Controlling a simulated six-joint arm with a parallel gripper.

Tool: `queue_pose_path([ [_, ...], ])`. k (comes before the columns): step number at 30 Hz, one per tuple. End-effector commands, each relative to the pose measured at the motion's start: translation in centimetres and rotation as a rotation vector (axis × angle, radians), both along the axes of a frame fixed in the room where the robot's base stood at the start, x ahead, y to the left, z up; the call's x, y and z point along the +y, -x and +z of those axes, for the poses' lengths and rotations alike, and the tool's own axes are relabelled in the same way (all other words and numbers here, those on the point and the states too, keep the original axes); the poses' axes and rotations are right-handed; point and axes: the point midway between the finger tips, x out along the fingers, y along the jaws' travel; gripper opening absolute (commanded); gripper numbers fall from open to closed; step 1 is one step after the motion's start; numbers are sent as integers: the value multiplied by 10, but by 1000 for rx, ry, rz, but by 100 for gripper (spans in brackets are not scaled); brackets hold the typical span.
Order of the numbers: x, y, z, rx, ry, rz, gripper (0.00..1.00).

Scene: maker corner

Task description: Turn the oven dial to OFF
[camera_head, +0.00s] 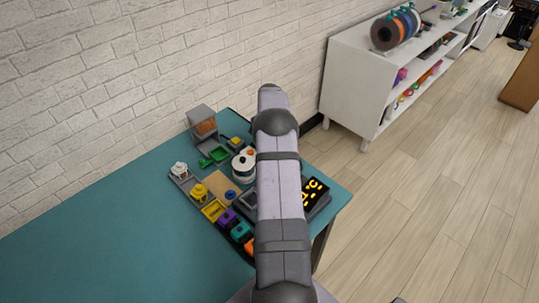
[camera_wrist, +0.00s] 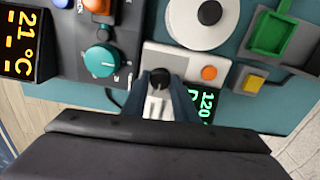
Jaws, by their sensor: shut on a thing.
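My gripper (camera_wrist: 161,82) has its two dark fingers shut on a black knob (camera_wrist: 160,75) on a light grey panel. A display with green digits reading 120 (camera_wrist: 205,103) sits beside the knob, partly hidden by the gripper. I cannot read an OFF mark or the knob's pointer. A teal dial (camera_wrist: 103,60) with tick marks stands apart on a dark panel to the left, near a yellow 21°C display (camera_wrist: 18,42). In the head view my arm hides the gripper and the knob; the yellow °C display (camera_head: 314,192) shows right of the arm.
An orange button (camera_wrist: 209,73) lies close right of the gripper. A white round part (camera_wrist: 190,30), a green tray (camera_wrist: 272,50) and a yellow button (camera_wrist: 253,83) stand nearby. The teal table (camera_head: 110,240) is clear at left; a white shelf (camera_head: 345,85) stands behind.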

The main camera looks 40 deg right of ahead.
Motion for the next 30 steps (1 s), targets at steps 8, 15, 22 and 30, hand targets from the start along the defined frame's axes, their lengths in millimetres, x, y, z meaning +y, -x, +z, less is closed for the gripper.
queue_pose_path([
  [8,0,0,0,0,0,254,4],
  [15,0,0,0,-1,0,482,4],
  [22,0,0,0,0,0,701,4],
  [30,0,0,0,0,0,957,4],
])
